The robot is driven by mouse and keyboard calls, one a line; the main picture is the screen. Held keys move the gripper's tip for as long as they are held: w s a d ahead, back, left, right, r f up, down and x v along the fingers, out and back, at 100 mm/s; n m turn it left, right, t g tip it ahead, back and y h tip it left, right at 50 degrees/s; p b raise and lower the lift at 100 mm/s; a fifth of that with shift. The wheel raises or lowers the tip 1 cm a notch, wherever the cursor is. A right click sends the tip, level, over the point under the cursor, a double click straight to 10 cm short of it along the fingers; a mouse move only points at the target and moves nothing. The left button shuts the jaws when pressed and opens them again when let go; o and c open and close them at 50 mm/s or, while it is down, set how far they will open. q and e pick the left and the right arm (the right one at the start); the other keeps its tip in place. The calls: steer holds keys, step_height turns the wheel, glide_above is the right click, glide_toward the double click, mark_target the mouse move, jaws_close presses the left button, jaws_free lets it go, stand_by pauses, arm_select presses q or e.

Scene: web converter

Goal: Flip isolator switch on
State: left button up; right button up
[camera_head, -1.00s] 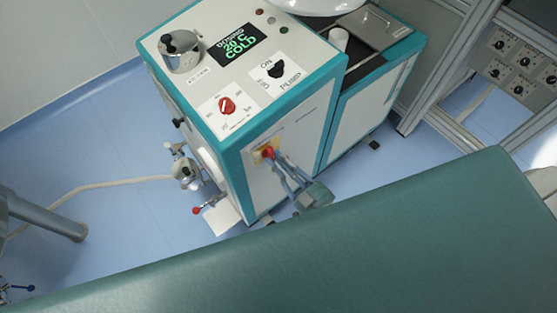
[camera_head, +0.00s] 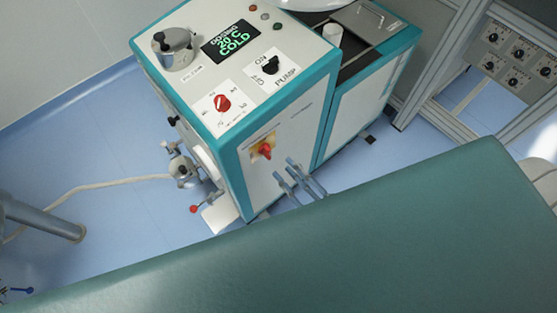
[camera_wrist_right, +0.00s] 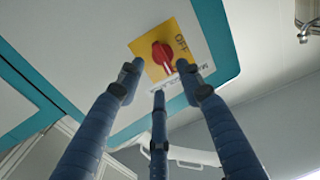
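The isolator switch is a red knob (camera_head: 265,151) on a yellow plate (camera_head: 255,156), on the front panel of the white and teal machine (camera_head: 240,90). In the right wrist view the red knob (camera_wrist_right: 163,56) shows whole, with OFF printed on the yellow plate beside it. My right gripper (camera_head: 291,169) is to the right of and below the knob, with a gap between them. Its blue fingers are spread and empty in the right wrist view (camera_wrist_right: 160,82). My left gripper is not in view.
A green padded surface (camera_head: 330,240) fills the foreground and hides the gripper's lower part.

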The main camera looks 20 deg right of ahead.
steer(key=v, duration=0.6)
stand_by(0.3)
steer(key=s+d+f+g+h, duration=0.2)
steer(key=s+f+g, duration=0.1)
steer(key=f, duration=0.8)
steer(key=s+d+f+g+h, duration=0.2)
steer(key=f+g, duration=0.2)
steer(key=f, duration=0.8)
steer(key=s+f+g+h, duration=0.1)
steer(key=s+f+g, duration=0.3)
steer(key=s+f, duration=0.3)
steer(key=s+d+f+m+g+h, duration=0.1)
steer(key=s+f+g, duration=0.4)
steer(key=s, duration=0.8)
step_height(320, 180, down, 3)
steer(key=shift+d+f, duration=0.15)
